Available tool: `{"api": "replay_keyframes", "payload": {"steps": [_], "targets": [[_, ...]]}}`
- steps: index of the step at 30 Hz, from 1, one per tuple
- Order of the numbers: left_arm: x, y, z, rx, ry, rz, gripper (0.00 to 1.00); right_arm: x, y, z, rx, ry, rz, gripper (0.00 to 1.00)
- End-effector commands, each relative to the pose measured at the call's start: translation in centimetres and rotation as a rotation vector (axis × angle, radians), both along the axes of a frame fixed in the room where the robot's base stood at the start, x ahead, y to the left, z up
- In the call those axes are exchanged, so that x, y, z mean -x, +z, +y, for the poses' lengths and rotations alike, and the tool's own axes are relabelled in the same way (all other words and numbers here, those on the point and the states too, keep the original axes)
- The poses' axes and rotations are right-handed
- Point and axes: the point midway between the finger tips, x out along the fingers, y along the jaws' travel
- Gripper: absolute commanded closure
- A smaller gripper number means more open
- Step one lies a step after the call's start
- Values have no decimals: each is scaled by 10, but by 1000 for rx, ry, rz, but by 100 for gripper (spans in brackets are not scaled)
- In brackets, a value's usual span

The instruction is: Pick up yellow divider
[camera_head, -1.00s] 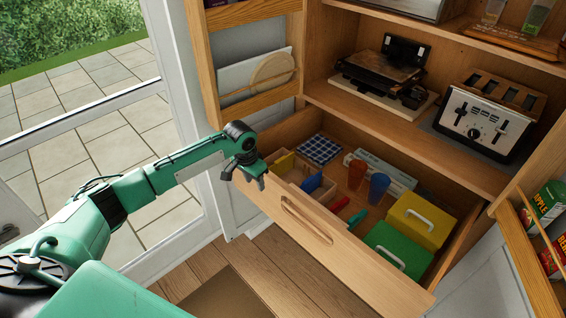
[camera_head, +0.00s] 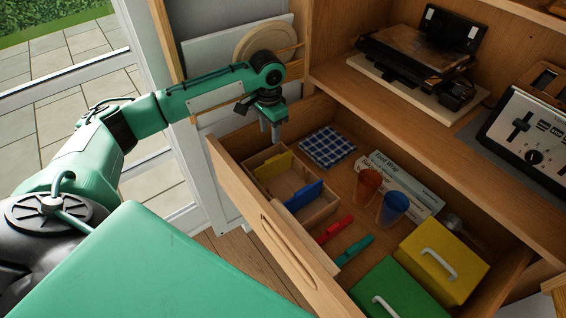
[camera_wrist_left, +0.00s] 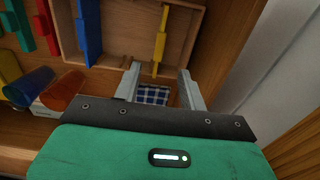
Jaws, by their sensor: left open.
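The yellow divider (camera_head: 274,166) stands upright across the far left part of a small wooden box in the open drawer. In the left wrist view the yellow divider (camera_wrist_left: 160,40) shows as a thin upright strip in the box. My left gripper (camera_head: 271,138) is open and empty, pointing down above the drawer near the yellow divider. In the left wrist view the fingers of my left gripper (camera_wrist_left: 160,84) are apart, with the divider's near end appearing between and beyond them. A blue divider (camera_head: 304,195) stands in the same box (camera_head: 327,207). My right gripper does not show.
The open drawer (camera_head: 270,228) also holds a checked cloth (camera_head: 327,147), an orange cup (camera_head: 367,186), a blue cup (camera_head: 393,207), a food wrap box (camera_head: 402,180), and yellow (camera_head: 443,262) and green (camera_head: 390,290) lidded boxes. A door rack (camera_head: 235,48) stands behind my left arm.

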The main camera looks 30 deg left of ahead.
Motion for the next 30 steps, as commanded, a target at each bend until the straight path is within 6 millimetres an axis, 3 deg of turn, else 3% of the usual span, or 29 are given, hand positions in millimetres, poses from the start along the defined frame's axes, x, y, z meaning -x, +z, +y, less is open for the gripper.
{"api": "replay_keyframes", "payload": {"steps": [7,16,25,30], "targets": [[0,-19,0,-1,1,2,58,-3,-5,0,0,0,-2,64],[0,-75,-1,1,0,1,58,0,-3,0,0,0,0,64],[0,-100,-1,0,0,-1,58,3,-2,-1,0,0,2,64],[0,-126,-3,0,1,1,58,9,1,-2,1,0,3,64]]}}
